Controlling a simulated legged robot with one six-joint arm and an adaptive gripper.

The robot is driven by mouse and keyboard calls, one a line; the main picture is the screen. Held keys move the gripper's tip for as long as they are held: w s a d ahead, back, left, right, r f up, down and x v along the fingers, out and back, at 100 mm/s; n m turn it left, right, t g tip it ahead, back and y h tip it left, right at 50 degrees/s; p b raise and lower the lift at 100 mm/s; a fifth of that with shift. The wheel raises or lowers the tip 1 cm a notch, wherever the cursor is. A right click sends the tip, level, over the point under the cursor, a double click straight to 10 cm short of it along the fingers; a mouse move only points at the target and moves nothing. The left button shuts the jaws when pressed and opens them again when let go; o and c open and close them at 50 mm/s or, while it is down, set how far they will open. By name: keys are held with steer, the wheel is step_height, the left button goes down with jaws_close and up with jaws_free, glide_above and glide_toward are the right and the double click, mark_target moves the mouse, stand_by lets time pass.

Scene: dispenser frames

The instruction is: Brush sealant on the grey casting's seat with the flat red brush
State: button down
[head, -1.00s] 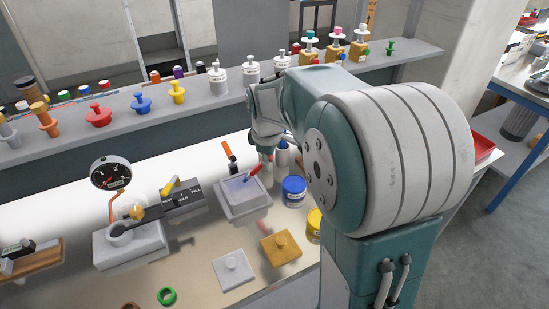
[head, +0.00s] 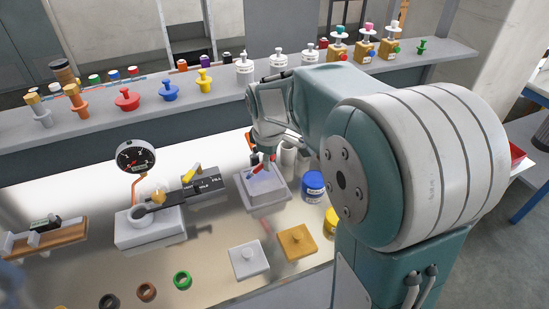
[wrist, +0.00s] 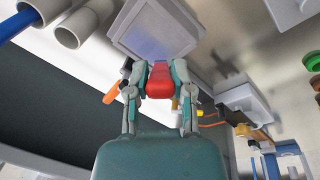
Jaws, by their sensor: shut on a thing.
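My gripper (head: 262,160) is over the light grey square tray (head: 281,200) in the middle of the bench. In the wrist view its fingers (wrist: 159,78) are shut on the red brush (wrist: 159,84), whose red part shows between them. The brush's red part (head: 255,169) also shows in the head view, tilted above the tray; I cannot tell whether its tip touches the tray. The grey square casting (head: 246,264) with a round knob lies at the bench's front, apart from my gripper. An orange square casting (head: 296,246) lies to its right.
A gauge device (head: 150,228) with a FILL lever stands left of the tray. A blue jar (head: 313,187) and a yellow jar (head: 332,221) stand at right. A green ring (head: 182,281) lies in front. A shelf (head: 220,93) with bottles and coloured knobs runs behind.

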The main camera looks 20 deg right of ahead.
steer(key=shift+a+r, duration=0.1)
steer(key=shift+r, duration=2.9)
steer(key=shift+r, duration=1.5)
